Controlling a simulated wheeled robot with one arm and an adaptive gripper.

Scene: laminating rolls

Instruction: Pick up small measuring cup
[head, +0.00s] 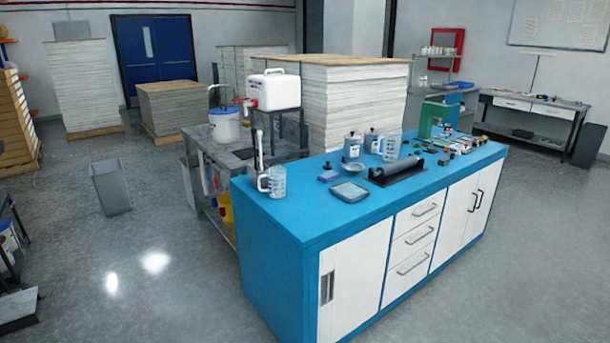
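Two clear measuring cups stand upright on the blue-topped counter (300,222). One measuring cup (277,183) is near the counter's left end, with its handle on the left. The other measuring cup (392,148) stands farther back, beside the labelled jars. The left one looks a little smaller for its distance, but I cannot be sure which is the small one. My gripper is not in view.
A grey side table (205,145) adjoins the counter. A grey bin (110,187) stands left. The front-left floor is mostly clear.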

